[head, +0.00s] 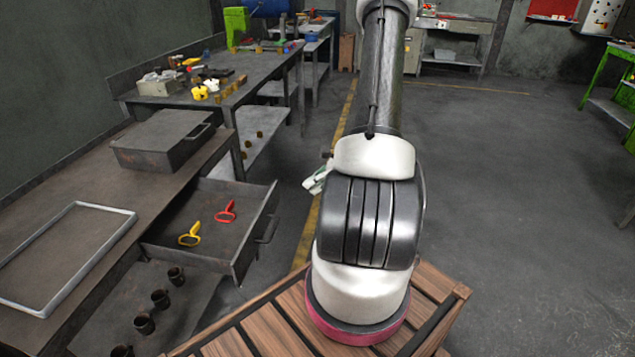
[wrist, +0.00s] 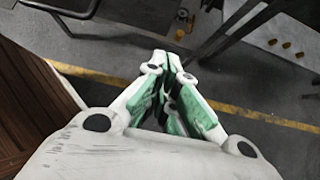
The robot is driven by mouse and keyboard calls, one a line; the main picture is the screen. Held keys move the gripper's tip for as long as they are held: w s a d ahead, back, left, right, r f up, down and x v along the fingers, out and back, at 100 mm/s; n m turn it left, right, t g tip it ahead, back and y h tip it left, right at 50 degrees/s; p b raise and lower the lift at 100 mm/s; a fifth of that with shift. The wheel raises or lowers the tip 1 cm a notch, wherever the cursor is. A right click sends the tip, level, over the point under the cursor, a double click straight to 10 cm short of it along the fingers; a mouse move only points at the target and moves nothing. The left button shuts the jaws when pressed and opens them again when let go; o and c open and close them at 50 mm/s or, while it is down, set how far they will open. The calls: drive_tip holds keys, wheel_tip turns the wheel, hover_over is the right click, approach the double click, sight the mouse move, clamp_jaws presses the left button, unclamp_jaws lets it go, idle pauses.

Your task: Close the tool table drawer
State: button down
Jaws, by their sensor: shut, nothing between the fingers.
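The tool table drawer (head: 200,205) is pulled well out from the table (head: 95,185) at the left of the head view. Its dark front panel (head: 258,232) faces right and carries a bar handle (head: 268,228). A yellow tool (head: 190,234) and a red tool (head: 226,211) lie inside it. My gripper (head: 316,182) is partly hidden behind my arm, to the right of the drawer front and apart from it. In the wrist view my gripper (wrist: 166,62) is shut and empty. A dark curved bar at the top left there looks like the drawer handle (wrist: 85,14).
A closed grey box (head: 160,140) and a metal frame (head: 65,255) lie on the tabletop. Several dark cups (head: 160,299) stand on the shelf below. A second workbench (head: 225,75) stands behind. The floor (head: 500,200) to the right is clear.

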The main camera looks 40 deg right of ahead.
sight(213, 181)
drive_tip(key=shift+w+a+f, duration=0.65)
drive_tip(key=shift+w+a, duration=0.15)
drive_tip(key=shift+w, duration=0.25)
drive_tip(key=shift+w+a+f, duration=0.6)
drive_tip(key=shift+w+a, duration=0.25)
drive_tip(key=shift+w, duration=0.15)
drive_tip(key=shift+w+a+f, duration=0.65)
drive_tip(key=shift+w+a, duration=0.15)
drive_tip(key=shift+w, duration=0.25)
drive_tip(key=w+a, duration=0.5)
drive_tip(key=w, duration=0.1)
drive_tip(key=w+a, duration=0.5)
drive_tip(key=w, duration=0.2)
drive_tip(key=w+a, duration=0.6)
drive_tip(key=w, duration=0.1)
drive_tip(key=shift+w, duration=0.25)
drive_tip(key=shift+w+a+r, duration=0.1)
drive_tip(key=shift+w+a, duration=0.05)
drive_tip(key=shift+w, duration=0.05)
